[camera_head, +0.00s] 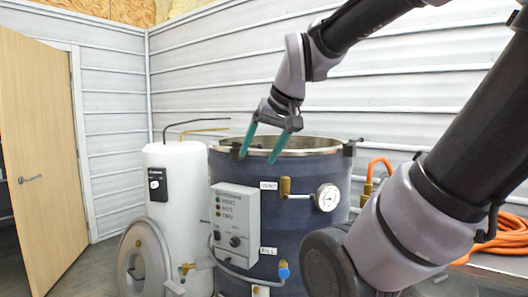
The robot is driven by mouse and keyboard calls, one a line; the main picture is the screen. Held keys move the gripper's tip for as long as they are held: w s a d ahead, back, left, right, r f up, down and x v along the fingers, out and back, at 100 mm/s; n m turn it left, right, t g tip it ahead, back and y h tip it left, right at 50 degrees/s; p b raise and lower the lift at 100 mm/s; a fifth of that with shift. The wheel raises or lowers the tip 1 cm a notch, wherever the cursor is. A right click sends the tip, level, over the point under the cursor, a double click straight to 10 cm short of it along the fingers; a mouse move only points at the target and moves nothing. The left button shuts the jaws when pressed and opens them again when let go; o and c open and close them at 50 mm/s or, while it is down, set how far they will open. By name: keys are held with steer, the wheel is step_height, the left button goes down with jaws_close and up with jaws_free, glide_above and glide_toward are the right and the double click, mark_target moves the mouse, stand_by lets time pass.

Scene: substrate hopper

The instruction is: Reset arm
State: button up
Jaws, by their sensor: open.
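My gripper (259,147) has two teal fingers and hangs from my arm, which reaches in from the right. The fingers are spread apart with nothing between them. In the picture they overlap the front rim of a dark blue cylindrical hopper (262,208) with an open metal-rimmed top. I cannot tell whether the tips are above the opening or in front of the rim. The inside of the hopper is mostly hidden.
A white tank (178,190) stands left of the hopper. The hopper's front carries a grey control box (236,222) and a round gauge (327,197). An orange hose (502,236) lies at the right. A wooden door (42,160) stands at the far left.

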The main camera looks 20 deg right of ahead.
steer(key=shift+s+m, duration=0.8)
steer(key=shift+s, duration=0.35)
stand_by(0.4)
